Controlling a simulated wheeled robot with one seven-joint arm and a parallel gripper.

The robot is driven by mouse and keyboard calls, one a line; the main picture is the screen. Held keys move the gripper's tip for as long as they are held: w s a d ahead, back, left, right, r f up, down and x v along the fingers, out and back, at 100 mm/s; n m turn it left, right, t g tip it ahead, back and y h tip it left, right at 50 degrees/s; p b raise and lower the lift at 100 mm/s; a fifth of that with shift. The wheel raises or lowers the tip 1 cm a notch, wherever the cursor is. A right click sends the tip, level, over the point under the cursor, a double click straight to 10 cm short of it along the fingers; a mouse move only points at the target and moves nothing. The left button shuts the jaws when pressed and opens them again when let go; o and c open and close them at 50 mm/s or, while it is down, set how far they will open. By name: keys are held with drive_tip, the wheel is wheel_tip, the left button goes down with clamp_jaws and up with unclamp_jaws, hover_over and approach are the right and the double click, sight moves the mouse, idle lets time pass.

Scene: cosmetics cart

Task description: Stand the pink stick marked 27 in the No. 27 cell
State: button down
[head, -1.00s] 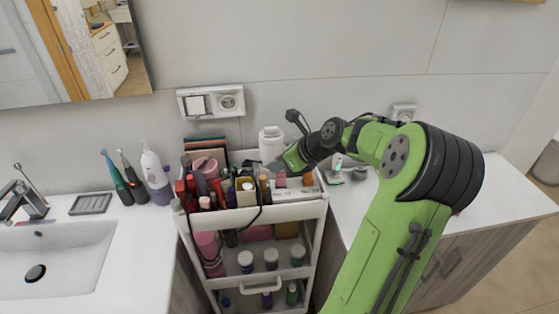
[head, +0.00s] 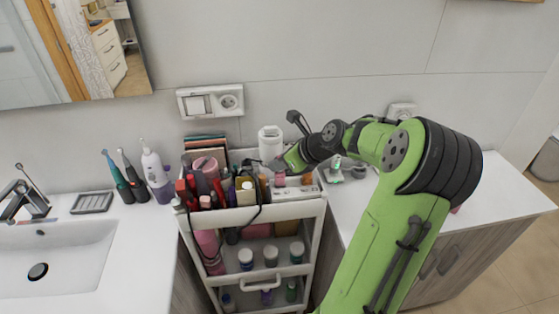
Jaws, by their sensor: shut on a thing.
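My gripper (head: 277,167) is over the right part of the cart's top tray, its fingertips small and partly hidden by the wrist. It is shut on a small pink stick (head: 280,180), which shows just below the fingers, roughly upright. The number on the stick cannot be read. A white organizer with cells (head: 292,194) lies under it at the right of the top tray, with faint marks on its front. I cannot tell which cell is No. 27, nor whether the stick's lower end is inside a cell or above it.
The white cart (head: 262,216) has its top tray crowded at the left with bottles, tubes and a dark cable. Small reddish items (head: 306,179) sit just right of the stick. The counter (head: 345,215) lies right of the cart.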

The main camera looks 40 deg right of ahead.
sight(280, 177)
drive_tip(key=shift+f+b, duration=0.45)
drive_tip(key=shift+f, duration=1.2)
drive_tip(key=shift+r+p, duration=1.55)
drive_tip(key=shift+p, duration=0.25)
drive_tip(key=shift+p, duration=1.3)
drive_tip(key=shift+f, duration=0.2)
drive_tip(key=shift+f, duration=0.35)
drive_tip(key=shift+f+b, duration=0.45)
drive_tip(key=shift+f, duration=0.45)
drive_tip(key=c, duration=1)
unclamp_jaws()
drive_tip(key=shift+f, duration=0.15)
